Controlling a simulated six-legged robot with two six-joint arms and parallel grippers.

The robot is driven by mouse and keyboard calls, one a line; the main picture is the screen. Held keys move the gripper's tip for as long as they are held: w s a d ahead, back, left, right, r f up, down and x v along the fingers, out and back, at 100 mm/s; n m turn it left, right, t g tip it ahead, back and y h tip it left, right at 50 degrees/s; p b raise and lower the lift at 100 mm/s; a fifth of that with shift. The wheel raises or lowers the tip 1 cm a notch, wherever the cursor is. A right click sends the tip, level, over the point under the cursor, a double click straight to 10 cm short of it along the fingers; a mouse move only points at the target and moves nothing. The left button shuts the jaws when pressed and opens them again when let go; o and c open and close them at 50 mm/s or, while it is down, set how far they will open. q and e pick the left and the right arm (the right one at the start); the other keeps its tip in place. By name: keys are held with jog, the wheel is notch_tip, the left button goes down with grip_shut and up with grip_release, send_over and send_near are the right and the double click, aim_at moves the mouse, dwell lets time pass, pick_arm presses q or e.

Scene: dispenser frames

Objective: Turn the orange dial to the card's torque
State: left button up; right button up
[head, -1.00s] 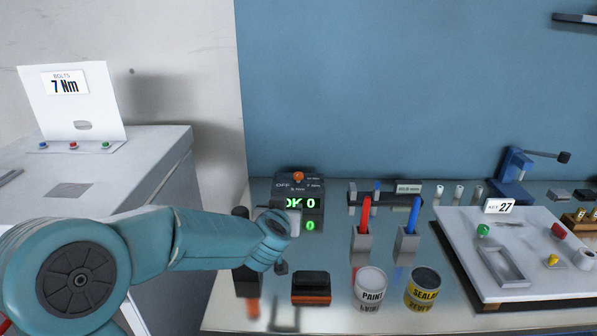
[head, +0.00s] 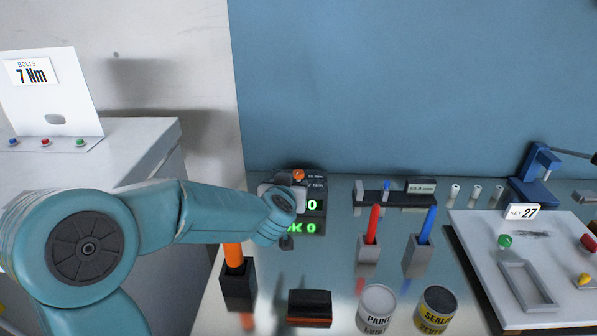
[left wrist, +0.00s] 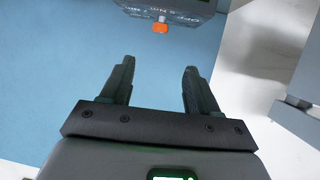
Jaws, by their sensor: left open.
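The orange dial (head: 299,175) sits on top of a dark dispenser box (head: 316,183) with white markings and green digits, at the back of the bench. The dial also shows in the left wrist view (left wrist: 160,27), beyond my fingers and between their lines. My left gripper (left wrist: 158,75) is open and empty, with a clear gap to the dial. In the head view its arm covers the box's left part. The card (head: 31,72) at the far left reads "BOLTS 7 Nm". The dial's exact setting is too small to read. My right gripper is not in view.
An orange-handled tool (head: 233,255) stands in a dark holder below my left forearm. Red (head: 373,225) and blue (head: 427,225) tools stand in grey holders to the right. Paint (head: 376,310) and sealant (head: 437,309) cans stand in front. A blue wall is behind.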

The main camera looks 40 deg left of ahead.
aim_at(299, 172)
pick_arm(q)
jog(key=x, duration=1.5)
jog(key=shift+w+a+f, duration=0.1)
jog(key=shift+a+f, duration=0.05)
jog(key=shift+f, duration=0.1)
jog(key=shift+w, duration=0.1)
jog(key=c, duration=1)
